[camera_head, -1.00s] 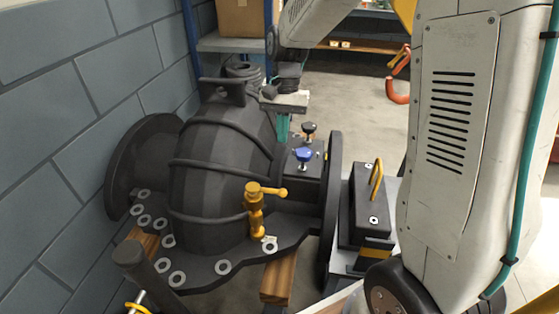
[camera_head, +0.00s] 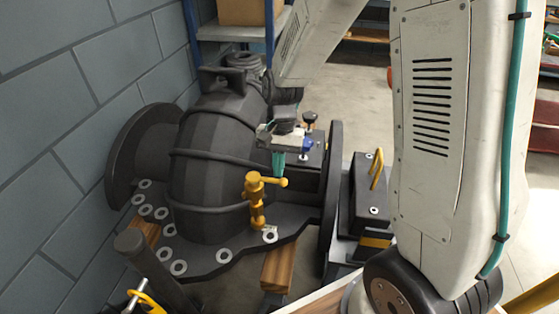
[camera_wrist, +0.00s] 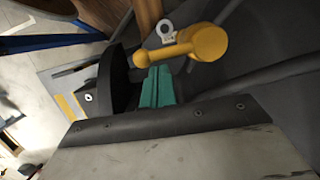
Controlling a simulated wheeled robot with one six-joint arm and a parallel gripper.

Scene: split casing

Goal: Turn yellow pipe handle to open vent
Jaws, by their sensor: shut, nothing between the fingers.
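The yellow pipe handle (camera_head: 268,182) stands on the dark casing's (camera_head: 205,165) lower flange, its short lever pointing right with a round knob at the end. In the wrist view the yellow handle (camera_wrist: 195,46) lies just beyond my fingertips. My gripper (camera_head: 278,168) has teal fingers, pointing down and shut with nothing between them. It is just above and behind the lever's knob in the head view; I cannot tell whether it touches. The teal fingers also show in the wrist view (camera_wrist: 155,85), beside the handle.
A dark box with a yellow grip (camera_head: 377,168) is at right. A grey block wall (camera_head: 70,120) closes the left side. Wooden blocks (camera_head: 278,268) support the casing.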

